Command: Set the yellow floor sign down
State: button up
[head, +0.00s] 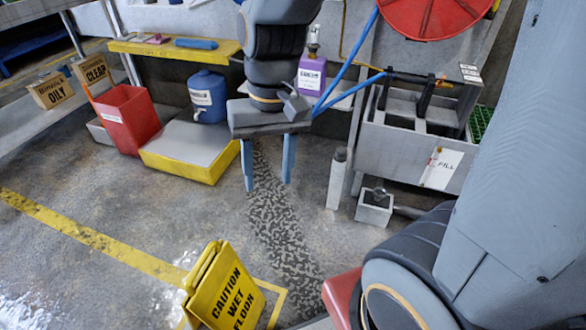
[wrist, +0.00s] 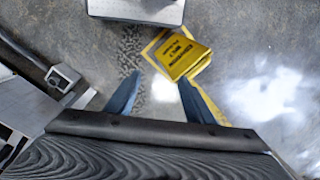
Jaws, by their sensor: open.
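The yellow floor sign (head: 228,288), lettered "CAUTION WET FLOOR", is on the floor at the bottom of the head view, over a yellow outline (head: 279,306). It appears to stand as a narrow A-frame, angled in the picture. Its lower edge is cut off there. My gripper (head: 267,183) points down, open and empty, above and beyond the sign, with clear space between them. In the wrist view the sign (wrist: 179,53) lies past the fingertips, up and to the right of my gripper (wrist: 160,82), not between the fingers.
A yellow-edged platform (head: 190,147), a red bin (head: 126,117) and a blue jug (head: 208,97) stand at left. A grey sink unit (head: 415,155) and a small grey box (head: 374,208) are at right. A wet patch (head: 30,290) shines at lower left. The middle floor is clear.

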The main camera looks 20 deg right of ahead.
jog(key=shift+n+t+h, duration=0.3)
jog(key=shift+n, duration=0.4)
jog(key=s+d+r, duration=0.2)
jog(key=s+d, duration=0.1)
jog(key=shift+s+d+r, duration=0.1)
jog(key=shift+s+d, duration=0.15)
jog(key=shift+d, duration=0.05)
jog(key=d+r+m+p, duration=0.1)
jog(key=d+r+p, duration=0.3)
jog(key=p, duration=0.8)
notch_tip(320, 180, up, 2)
jog(key=shift+s+r, duration=0.2)
jog(key=shift+s, duration=0.25)
